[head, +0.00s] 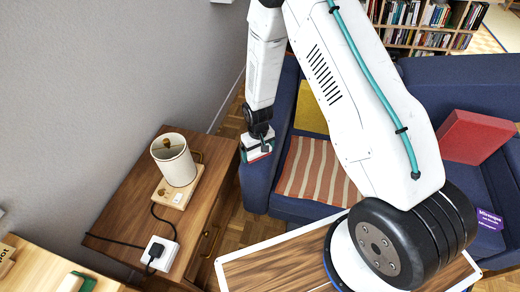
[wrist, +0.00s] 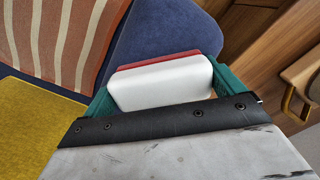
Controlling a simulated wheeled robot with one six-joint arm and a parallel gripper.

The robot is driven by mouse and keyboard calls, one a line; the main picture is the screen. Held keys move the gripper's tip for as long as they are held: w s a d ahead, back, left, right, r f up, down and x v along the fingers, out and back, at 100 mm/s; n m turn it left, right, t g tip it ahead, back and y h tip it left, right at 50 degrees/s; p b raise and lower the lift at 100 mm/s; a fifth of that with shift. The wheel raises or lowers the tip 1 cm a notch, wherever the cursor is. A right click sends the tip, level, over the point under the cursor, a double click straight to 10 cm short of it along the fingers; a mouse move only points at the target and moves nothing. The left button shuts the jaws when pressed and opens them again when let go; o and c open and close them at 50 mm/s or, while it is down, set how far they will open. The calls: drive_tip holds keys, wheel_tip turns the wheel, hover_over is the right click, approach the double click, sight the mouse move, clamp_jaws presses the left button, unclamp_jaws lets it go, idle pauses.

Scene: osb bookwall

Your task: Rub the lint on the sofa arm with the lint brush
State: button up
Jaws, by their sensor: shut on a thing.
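My gripper (head: 258,146) is over the front of the blue sofa arm (head: 255,188) at the left end of the sofa. Its green fingers, in the wrist view (wrist: 162,82), are shut on the lint brush (wrist: 160,86), a white block with a red layer along its far side. In the head view the brush shows as a small white and red piece (head: 257,155) at the arm's top. It is close to the sofa arm (wrist: 165,32); I cannot tell whether it touches. No lint is visible; the brush and gripper cover part of the arm.
A wooden side table (head: 130,205) with a lamp (head: 174,160) and a white socket box (head: 160,254) stands left of the sofa arm. A striped cloth (head: 315,172), a yellow cushion (head: 310,108) and a red cushion (head: 475,137) are on the sofa. A wood-topped table (head: 275,270) is in front.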

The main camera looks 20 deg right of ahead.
drive_tip(key=shift+r, duration=4.25)
